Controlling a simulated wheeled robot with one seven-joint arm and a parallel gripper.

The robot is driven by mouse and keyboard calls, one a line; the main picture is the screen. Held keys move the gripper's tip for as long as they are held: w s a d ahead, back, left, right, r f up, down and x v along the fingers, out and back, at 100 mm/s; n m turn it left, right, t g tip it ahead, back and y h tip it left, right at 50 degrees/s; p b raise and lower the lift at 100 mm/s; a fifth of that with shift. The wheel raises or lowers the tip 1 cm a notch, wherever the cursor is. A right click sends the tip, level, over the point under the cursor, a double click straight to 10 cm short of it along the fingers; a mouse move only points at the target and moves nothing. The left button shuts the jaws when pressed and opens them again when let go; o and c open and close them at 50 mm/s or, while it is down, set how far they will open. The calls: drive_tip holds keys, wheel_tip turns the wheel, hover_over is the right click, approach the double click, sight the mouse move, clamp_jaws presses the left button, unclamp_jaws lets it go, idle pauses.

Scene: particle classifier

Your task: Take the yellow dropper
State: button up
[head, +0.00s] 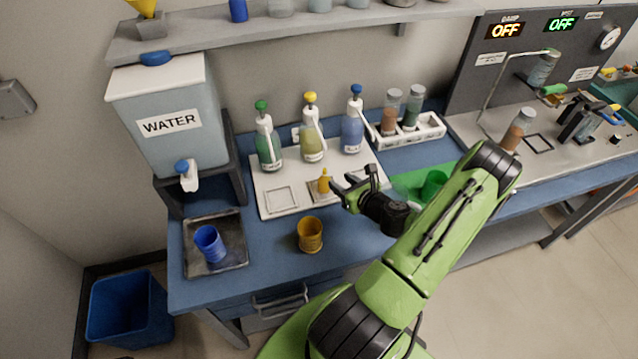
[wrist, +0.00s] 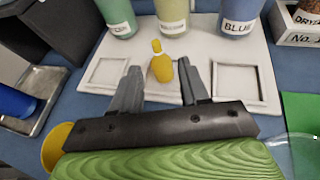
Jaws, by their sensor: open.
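The yellow dropper (head: 324,181) stands upright in the middle square of the white tray (head: 270,200). In the wrist view the yellow dropper (wrist: 161,63) shows beyond my fingertips, between them in the picture. My gripper (head: 352,188) is open and empty, just to the right of the dropper in the head view. In the wrist view my gripper (wrist: 160,80) has its two dark fingers spread, pointing toward the tray. I cannot tell whether either finger touches the dropper.
Green, yellow and blue bottles (head: 311,135) stand behind the dropper on the tray. A yellow cup (head: 310,235) stands in front of the tray, and a blue cup (head: 209,243) sits left below the water tank (head: 168,130). A green cup (head: 433,185) is partly behind my arm.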

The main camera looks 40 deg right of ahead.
sight(324, 180)
drive_tip(key=x, duration=1.1)
drive_tip(key=shift+w+a+f, duration=0.1)
drive_tip(key=shift+w+a, duration=0.1)
drive_tip(key=shift+a, duration=0.05)
drive_tip(key=shift+s, duration=0.15)
clamp_jaws()
